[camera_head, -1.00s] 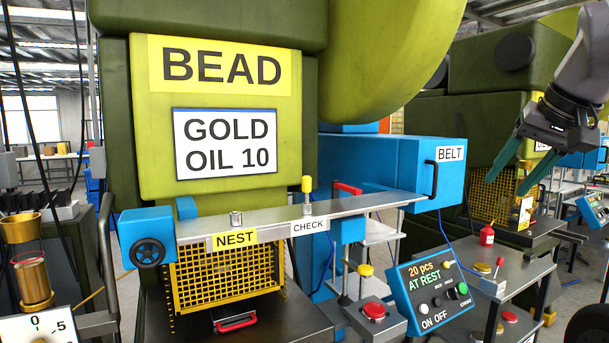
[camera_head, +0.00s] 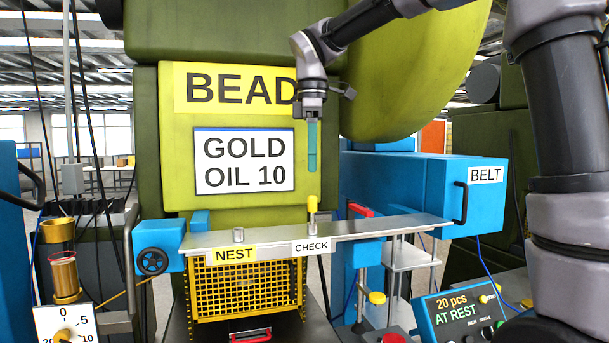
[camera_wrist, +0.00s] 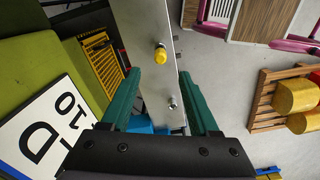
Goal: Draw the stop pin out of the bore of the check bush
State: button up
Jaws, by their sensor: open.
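The stop pin (camera_head: 312,203) has a yellow head and stands upright in the check bush (camera_head: 312,217), on the steel rail (camera_head: 375,225) above the CHECK label. Its shank is hidden in the bore. My gripper (camera_head: 312,170) is above the pin, fingers pointing down, with a gap between fingertips and pin head. The fingers overlap edge-on there. In the wrist view my gripper (camera_wrist: 158,73) is open and empty, its green fingers apart. The yellow pin head (camera_wrist: 160,54) shows beyond the fingertips, roughly between their lines. The bush is mostly hidden beneath it in that view.
A small steel bush (camera_head: 238,235) stands on the rail by the NEST label. A red handle (camera_head: 360,210) is just right of the pin. The green press face (camera_head: 175,150) rises behind the rail. The blue BELT housing (camera_head: 410,185) is at right.

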aim_at(313, 211)
notch_tip(313, 211, down, 10)
jog(key=shift+f, duration=0.1)
dwell(0.4)
grip_shut()
